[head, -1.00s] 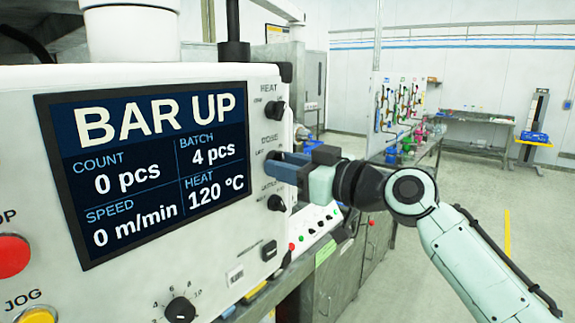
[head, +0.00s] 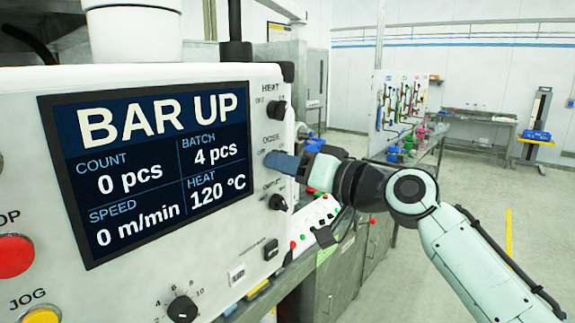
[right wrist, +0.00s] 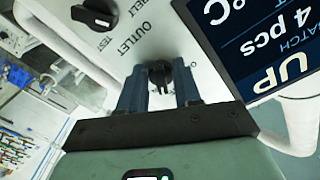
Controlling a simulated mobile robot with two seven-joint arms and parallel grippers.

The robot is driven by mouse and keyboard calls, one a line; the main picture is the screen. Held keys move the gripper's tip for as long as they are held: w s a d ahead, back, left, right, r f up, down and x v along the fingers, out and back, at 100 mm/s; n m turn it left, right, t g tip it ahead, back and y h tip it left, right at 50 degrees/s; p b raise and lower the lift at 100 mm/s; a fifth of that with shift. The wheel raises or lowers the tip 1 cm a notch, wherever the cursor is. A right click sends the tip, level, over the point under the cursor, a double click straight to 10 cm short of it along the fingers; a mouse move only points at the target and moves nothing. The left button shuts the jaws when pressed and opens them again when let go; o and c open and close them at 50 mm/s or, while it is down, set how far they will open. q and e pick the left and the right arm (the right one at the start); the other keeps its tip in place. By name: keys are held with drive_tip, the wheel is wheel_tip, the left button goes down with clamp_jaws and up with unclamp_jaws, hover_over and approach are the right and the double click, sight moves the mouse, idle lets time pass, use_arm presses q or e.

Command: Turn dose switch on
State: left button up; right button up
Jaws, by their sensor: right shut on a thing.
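The dose switch is a black rotary knob at the right side of the cream panel (head: 225,250), under the label DOSE. In the head view my right gripper (head: 272,161) hides it. In the right wrist view the dose switch (right wrist: 159,72) sits between the two blue fingers of my right gripper (right wrist: 158,88), which is shut on it. Which way the knob points is hard to tell. The screen (head: 150,165) reads BAR UP, count 0 pcs, batch 4 pcs, speed 0 m/min, heat 120 °C. My left gripper is not in view.
The heat knob (head: 276,110) is just above my right gripper, the outlet knob (head: 278,202) just below it. A numbered dial (head: 182,309), a red button (head: 14,256) and a yellow jog button (head: 40,316) are lower on the panel. Open floor lies to the right.

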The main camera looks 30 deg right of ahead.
idle(0.4)
drive_tip(key=o, duration=1)
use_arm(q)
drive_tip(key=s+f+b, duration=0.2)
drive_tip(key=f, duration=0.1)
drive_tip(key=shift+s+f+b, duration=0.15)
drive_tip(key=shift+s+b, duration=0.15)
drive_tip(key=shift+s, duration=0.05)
use_arm(e)
drive_tip(key=v, duration=1.3)
drive_tip(key=shift+s, duration=0.2)
